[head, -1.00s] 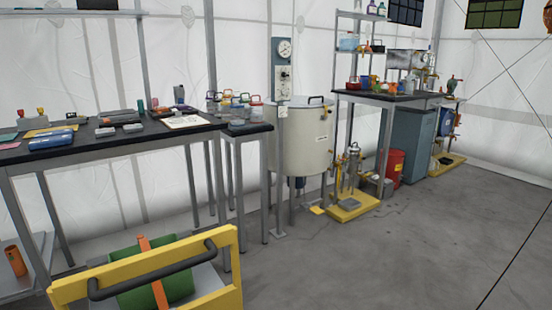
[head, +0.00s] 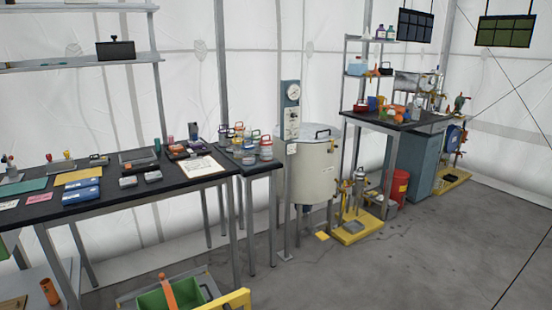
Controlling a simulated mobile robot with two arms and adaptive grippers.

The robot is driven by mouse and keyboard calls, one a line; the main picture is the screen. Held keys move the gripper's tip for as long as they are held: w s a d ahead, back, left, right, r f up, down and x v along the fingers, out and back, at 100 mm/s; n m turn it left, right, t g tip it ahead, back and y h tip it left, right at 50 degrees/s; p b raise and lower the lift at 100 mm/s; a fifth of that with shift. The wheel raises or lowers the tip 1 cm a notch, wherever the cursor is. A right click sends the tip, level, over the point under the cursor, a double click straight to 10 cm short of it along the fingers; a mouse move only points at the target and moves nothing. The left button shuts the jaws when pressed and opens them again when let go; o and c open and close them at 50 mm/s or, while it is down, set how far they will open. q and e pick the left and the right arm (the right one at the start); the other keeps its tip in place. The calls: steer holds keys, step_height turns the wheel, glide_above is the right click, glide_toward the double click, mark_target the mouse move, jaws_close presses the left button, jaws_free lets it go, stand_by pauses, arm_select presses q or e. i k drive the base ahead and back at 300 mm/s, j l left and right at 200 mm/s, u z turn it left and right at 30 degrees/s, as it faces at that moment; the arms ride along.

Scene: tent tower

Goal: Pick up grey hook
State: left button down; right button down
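I cannot make out a grey hook for certain in the head view. Small grey items (head: 153,176) lie on the black-topped bench (head: 110,200) at the left, but they are too small to identify as a hook. Neither of my grippers is in view.
A pale tank (head: 314,172) with a gauge post (head: 291,130) stands in the middle. A second bench (head: 385,122), a blue-grey cabinet (head: 420,160) and a red bin (head: 399,187) stand at the right. A green bin (head: 180,296) is at the bottom. Grey floor (head: 390,260) is clear at right.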

mark_target(161, 277)
steer(key=j+z, duration=0.6)
steer(key=z, duration=0.2)
steer(key=j+z, duration=0.4)
steer(key=k+l, duration=0.05)
steer(key=l, duration=0.05)
